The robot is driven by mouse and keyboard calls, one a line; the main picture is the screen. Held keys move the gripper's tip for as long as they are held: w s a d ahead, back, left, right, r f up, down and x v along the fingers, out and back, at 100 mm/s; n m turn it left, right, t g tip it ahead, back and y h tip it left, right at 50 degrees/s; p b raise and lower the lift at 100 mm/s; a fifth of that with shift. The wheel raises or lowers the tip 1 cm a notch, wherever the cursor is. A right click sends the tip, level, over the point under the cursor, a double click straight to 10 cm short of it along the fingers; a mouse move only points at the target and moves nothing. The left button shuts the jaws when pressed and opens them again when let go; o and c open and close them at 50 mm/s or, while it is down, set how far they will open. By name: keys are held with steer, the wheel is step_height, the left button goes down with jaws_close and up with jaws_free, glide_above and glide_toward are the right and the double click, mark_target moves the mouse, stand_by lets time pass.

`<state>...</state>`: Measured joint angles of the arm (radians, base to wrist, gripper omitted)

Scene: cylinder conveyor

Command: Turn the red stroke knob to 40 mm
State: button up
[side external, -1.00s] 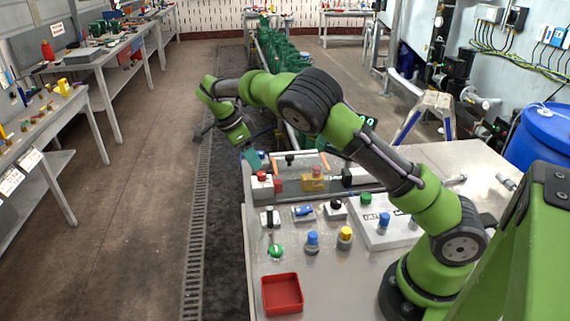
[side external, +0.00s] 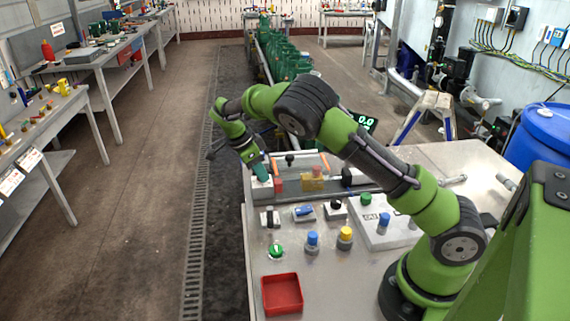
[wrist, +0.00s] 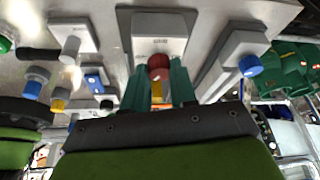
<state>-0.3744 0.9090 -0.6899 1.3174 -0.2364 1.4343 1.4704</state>
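The red knob (wrist: 158,66) is between my gripper's two green fingers in the wrist view, in front of a white box (wrist: 158,38). My gripper (wrist: 157,84) is open, with its fingertips either side of the knob; whether they touch it I cannot tell. In the side external view, my gripper (side external: 263,177) points down at the white knob box (side external: 262,189) at the back left of the bench, and its fingers hide the red knob there. A dark display (side external: 365,121) with green digits, apparently ending in "0.0", is partly hidden behind my arm.
Red and yellow blocks (side external: 312,184) stand just right of the knob box. Switches and blue (side external: 312,238) and yellow knobs (side external: 345,233) stand nearer on the bench. A red tray (side external: 282,294) lies at the front. A blue knob (wrist: 250,66) shows at right in the wrist view.

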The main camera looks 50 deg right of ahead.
jaws_close()
steer(key=n+t, duration=0.1)
steer(key=n, duration=0.3)
steer(key=shift+s, duration=0.1)
steer(key=n+t, duration=0.1)
steer(key=n, duration=0.2)
steer(key=shift+s+a+n+t, duration=0.1)
steer(key=shift+n+t, duration=0.2)
steer(key=shift+t, duration=0.1)
steer(key=n, duration=0.2)
steer(key=n+t, duration=0.1)
steer(key=n, duration=0.1)
steer(key=shift+s+t, duration=0.1)
steer(key=shift+t, duration=0.2)
steer(key=shift+n+t+y, duration=0.6)
steer(key=shift+n, duration=1.8)
